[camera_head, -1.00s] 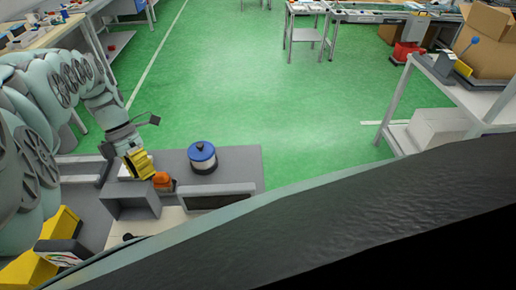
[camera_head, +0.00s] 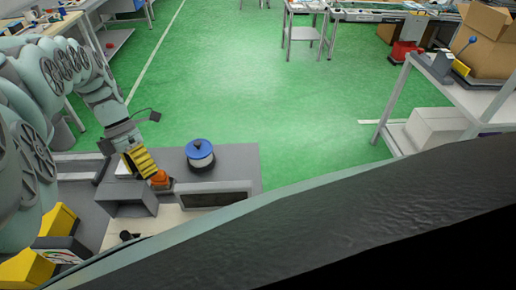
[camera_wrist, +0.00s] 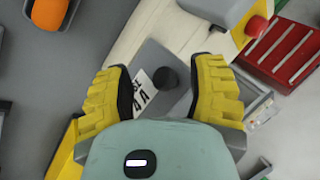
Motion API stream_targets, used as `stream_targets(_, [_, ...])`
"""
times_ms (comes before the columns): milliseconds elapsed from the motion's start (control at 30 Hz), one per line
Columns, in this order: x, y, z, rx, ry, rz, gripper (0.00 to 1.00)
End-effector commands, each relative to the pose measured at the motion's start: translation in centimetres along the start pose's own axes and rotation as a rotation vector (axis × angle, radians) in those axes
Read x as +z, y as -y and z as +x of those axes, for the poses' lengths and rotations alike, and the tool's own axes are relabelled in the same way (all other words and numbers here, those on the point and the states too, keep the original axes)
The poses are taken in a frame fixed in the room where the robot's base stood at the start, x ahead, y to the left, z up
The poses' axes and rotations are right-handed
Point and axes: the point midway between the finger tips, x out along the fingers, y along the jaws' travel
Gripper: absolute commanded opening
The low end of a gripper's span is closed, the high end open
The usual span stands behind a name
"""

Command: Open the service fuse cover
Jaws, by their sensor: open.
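A grey panel (camera_wrist: 170,57) with a black round knob (camera_wrist: 165,78) and a white printed label (camera_wrist: 143,92) lies below my gripper in the wrist view. It looks like the service fuse cover, but I cannot read the label fully. My gripper (camera_wrist: 161,88) is open and empty, its yellow fingers to either side of the label and knob, with no contact visible. In the head view my gripper (camera_head: 143,164) hangs over the bench beside a grey box (camera_head: 127,198); the cover cannot be made out clearly there.
An orange object (camera_head: 160,179) and a blue-topped spool (camera_head: 200,155) stand close to my gripper. Yellow bins (camera_head: 28,270) are at lower left. A red drawer unit (camera_wrist: 285,50) is at the wrist view's right. Green floor (camera_head: 270,100) lies open beyond the bench.

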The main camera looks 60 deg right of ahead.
Motion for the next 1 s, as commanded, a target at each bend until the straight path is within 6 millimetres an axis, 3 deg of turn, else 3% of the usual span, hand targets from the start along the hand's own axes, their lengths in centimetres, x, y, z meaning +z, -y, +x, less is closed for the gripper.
stream_targets(600, [-0.9, 3.4, -6.3, 0.0, -0.002, -0.001, 0.56])
stream_targets(1000, [-1.0, 4.1, -7.5, -0.001, -0.002, 0.0, 0.56])
